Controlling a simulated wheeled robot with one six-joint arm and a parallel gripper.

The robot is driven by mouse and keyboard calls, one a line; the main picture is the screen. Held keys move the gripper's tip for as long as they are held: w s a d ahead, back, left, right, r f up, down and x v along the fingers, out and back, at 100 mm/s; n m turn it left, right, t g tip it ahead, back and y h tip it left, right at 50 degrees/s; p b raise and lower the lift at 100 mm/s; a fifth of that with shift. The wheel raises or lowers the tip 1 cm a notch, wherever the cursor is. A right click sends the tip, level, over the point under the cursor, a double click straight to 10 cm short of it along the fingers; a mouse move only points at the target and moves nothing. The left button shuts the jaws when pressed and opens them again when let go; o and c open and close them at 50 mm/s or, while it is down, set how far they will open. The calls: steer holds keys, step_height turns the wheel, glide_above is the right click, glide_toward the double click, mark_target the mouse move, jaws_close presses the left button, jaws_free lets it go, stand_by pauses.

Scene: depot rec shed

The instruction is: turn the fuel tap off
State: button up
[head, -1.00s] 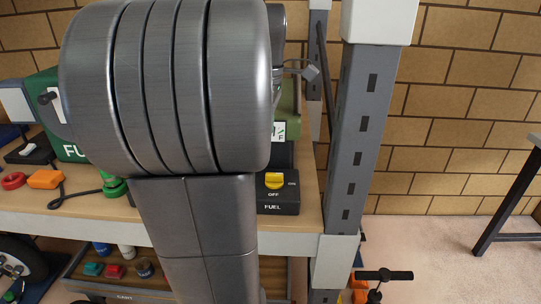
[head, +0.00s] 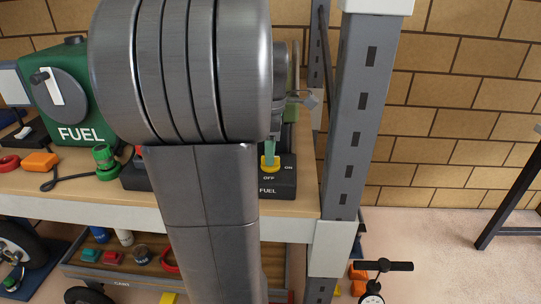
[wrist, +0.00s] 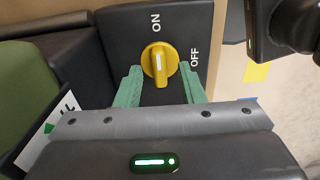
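The fuel tap is a yellow knob (wrist: 159,64) on a black box (wrist: 122,27) marked ON and OFF. In the wrist view its white line stands toward ON, with OFF to the right. The tap (head: 270,164) also shows on the shelf in the head view, beside my arm, above the word FUEL. My gripper (wrist: 160,70) is open, its green fingertips on either side of the knob with a gap on each side. In the head view a green fingertip (head: 270,152) is just above the knob. Whether the fingers reach down around it I cannot tell.
A green FUEL tank (head: 75,90) stands left on the shelf (head: 290,209). A grey upright post (head: 349,120) rises close to the right of the tap. Orange, red and green items lie left of my arm. A low tray (head: 120,258) with several caps sits below.

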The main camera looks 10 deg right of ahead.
steer(key=shift+f, duration=0.65)
jaws_close()
